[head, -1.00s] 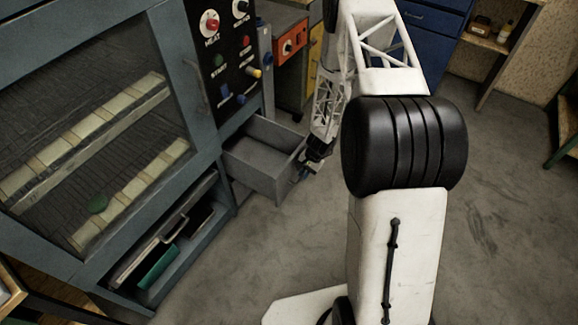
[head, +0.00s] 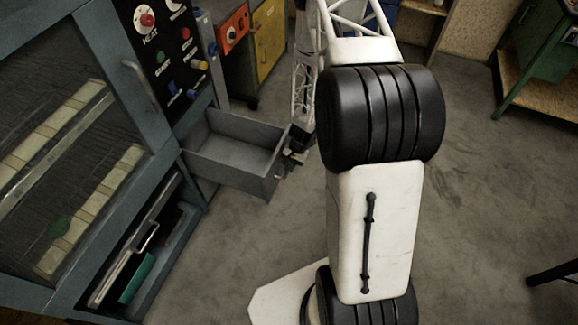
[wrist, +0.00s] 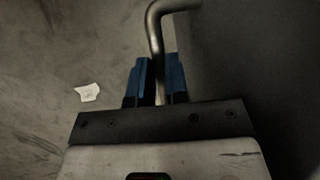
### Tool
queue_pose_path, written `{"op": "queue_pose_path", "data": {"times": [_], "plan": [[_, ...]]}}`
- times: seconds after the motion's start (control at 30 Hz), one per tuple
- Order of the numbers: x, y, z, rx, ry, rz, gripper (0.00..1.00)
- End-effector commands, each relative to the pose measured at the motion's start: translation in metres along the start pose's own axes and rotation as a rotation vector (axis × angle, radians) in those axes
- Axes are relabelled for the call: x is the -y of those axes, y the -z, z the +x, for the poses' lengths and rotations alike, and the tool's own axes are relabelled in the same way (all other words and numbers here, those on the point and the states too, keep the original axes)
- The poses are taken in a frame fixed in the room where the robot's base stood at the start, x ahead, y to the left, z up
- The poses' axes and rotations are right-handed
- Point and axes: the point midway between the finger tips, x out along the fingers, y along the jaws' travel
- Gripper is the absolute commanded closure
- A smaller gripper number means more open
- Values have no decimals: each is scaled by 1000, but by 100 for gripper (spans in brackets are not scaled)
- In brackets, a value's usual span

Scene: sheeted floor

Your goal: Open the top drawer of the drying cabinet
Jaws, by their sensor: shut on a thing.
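The drying cabinet (head: 165,95) stands at the left of the head view, blue-grey, with a glass door and a black control panel. Its top drawer (head: 232,150), under the panel, is pulled well out, and its empty inside shows. My gripper (head: 290,160) is at the drawer's front face, small and partly dark in the head view. In the wrist view my gripper (wrist: 156,82) has its two blue fingers on either side of the bent metal drawer handle (wrist: 159,50), shut on it. The drawer's front (wrist: 250,60) fills the right of that view.
An open lower compartment (head: 150,250) holds a white item and a green item. An orange box (head: 233,30) and yellow cabinet (head: 268,40) stand behind. A green bench (head: 545,50) is at the far right. A paper scrap (wrist: 88,92) lies on the floor. Open floor surrounds my base.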

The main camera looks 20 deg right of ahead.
Motion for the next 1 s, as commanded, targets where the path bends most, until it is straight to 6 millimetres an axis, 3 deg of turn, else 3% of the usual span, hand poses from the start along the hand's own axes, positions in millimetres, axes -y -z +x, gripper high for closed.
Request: {"op": "queue_pose_path", "data": {"times": [0.03,0.2,0.63,1.0], "plan": [[0,0,0,-1,0,0,82],[0,0,0,0,0,0,60],[0,1,-6,-1,1,-1,60],[1,1,-45,-3,2,0,60]]}}
